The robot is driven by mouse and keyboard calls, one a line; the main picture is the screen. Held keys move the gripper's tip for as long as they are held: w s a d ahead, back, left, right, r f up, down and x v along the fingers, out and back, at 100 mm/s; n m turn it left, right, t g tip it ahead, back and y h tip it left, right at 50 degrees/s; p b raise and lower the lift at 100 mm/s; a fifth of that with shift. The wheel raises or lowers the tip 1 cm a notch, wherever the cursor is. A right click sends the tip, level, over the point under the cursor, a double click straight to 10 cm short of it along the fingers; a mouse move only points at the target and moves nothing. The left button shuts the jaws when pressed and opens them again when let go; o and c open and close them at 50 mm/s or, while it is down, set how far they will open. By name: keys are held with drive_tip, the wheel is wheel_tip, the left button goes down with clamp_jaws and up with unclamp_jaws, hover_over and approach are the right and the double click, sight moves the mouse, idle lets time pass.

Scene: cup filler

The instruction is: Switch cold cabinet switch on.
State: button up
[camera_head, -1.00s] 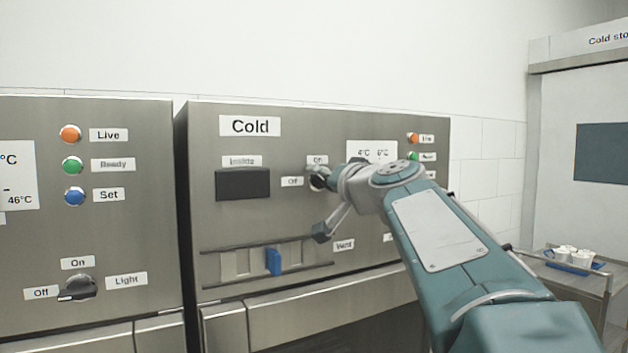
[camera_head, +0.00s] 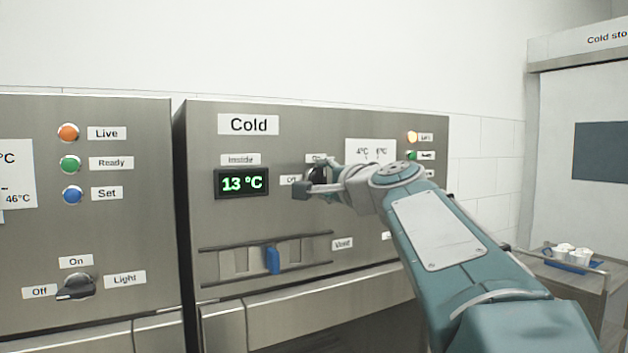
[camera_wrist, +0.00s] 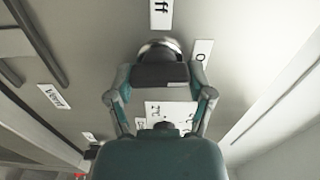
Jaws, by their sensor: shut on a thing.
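The steel cabinet labelled Cold (camera_head: 205,135) stands in the middle of the head view. Its rotary switch (camera_head: 316,173) sits between the Off and On labels, mostly hidden by my gripper (camera_head: 312,183). My gripper is shut on the switch knob. In the wrist view, the knob's silver rim (camera_wrist: 160,46) shows just beyond my fingers (camera_wrist: 160,75). The cabinet's display (camera_head: 242,183) is lit and reads 13 °C in green. The exact pointing direction of the knob is hidden.
A blue slider (camera_head: 273,260) on rails lies below the switch. Another cabinet (camera_head: 140,240) with its own knob (camera_head: 76,287) stands at the left. A trolley with white cups on a blue tray (camera_head: 548,263) stands at the right, near the cold store door.

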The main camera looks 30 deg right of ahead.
drive_tip(key=shift+f+m, duration=0.2)
drive_tip(key=shift+m, duration=0.3)
drive_tip(key=o, duration=1.1)
drive_tip(key=shift+w, duration=0.1)
drive_tip(key=shift+r, duration=0.1)
drive_tip(key=shift+s, duration=0.3)
drive_tip(key=s, duration=0.7)
drive_tip(key=shift+d, duration=0.15)
